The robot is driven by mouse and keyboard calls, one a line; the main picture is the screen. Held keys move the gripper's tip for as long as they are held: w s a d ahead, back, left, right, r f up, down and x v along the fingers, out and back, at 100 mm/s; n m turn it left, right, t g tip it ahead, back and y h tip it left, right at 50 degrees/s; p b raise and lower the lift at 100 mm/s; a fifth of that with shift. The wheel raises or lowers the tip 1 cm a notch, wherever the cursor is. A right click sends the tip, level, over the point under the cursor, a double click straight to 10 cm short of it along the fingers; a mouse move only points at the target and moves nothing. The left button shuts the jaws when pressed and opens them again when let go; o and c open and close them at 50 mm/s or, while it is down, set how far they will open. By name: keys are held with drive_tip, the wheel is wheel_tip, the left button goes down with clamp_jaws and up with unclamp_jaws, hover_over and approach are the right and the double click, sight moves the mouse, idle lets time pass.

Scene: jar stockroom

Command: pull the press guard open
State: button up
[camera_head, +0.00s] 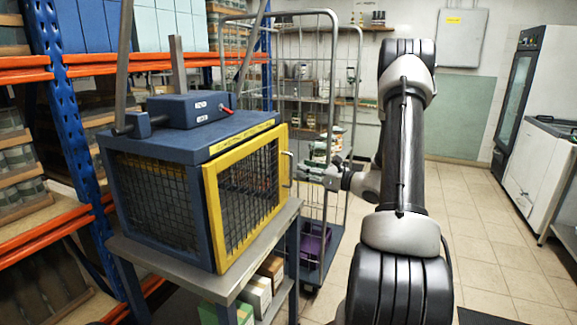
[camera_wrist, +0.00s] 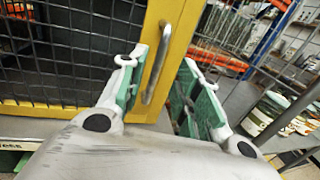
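The press guard (camera_head: 213,217) is a yellow-framed mesh door on the front of the blue press (camera_head: 160,143). It looks shut against the press body. A silver bar handle (camera_head: 288,168) stands on its right edge. In the wrist view the yellow frame (camera_wrist: 178,30) and the handle (camera_wrist: 163,62) are close up. My gripper (camera_head: 312,172) is at the handle. In the wrist view my gripper (camera_wrist: 165,92) is open, with one green-padded finger on each side of the handle and gaps visible. The handle's lower end lies between the fingers; contact cannot be made out.
The press stands on a grey metal table (camera_head: 262,247) with boxes on its lower shelf. A wire roll cage (camera_head: 335,60) stands just behind my gripper. Blue and orange racking (camera_head: 72,130) is at left. The tiled floor (camera_head: 480,230) at right is clear.

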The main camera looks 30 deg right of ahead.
hover_over(291, 183)
drive_tip(key=shift+w+d, duration=0.2)
drive_tip(key=shift+w, duration=0.1)
drive_tip(key=shift+c, duration=0.2)
clamp_jaws()
